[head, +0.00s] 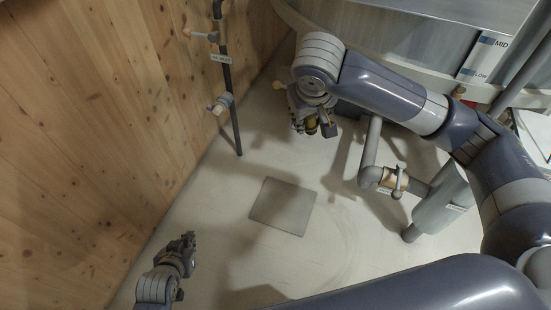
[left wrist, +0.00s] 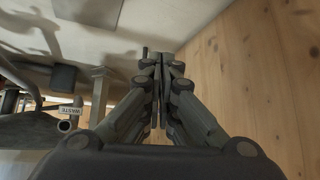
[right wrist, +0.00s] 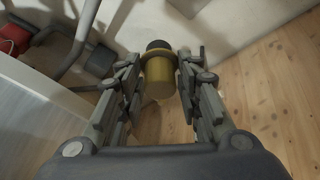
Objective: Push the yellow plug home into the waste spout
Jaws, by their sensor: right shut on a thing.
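The yellow plug (right wrist: 158,80), with a wide rim and a dark end, sits between the fingers of my right gripper (right wrist: 160,72) in the right wrist view. The gripper is shut on it. In the head view my right gripper (head: 314,122) is at upper centre, and the plug (head: 311,123) is partly hidden by the fingers. My left gripper (head: 188,243) is low at the left in the head view. Its fingers are together and empty in the left wrist view (left wrist: 160,75). There the waste spout (left wrist: 64,126) shows a round end beside a WASTE label, away from the fingers.
A wooden wall (head: 90,120) runs along the left. A dark upright pipe (head: 230,100) with valves stands near it. A grey pipe with a brass valve (head: 392,180) leads to a grey cylinder (head: 440,200). The floor around a dark square plate (head: 283,206) is open.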

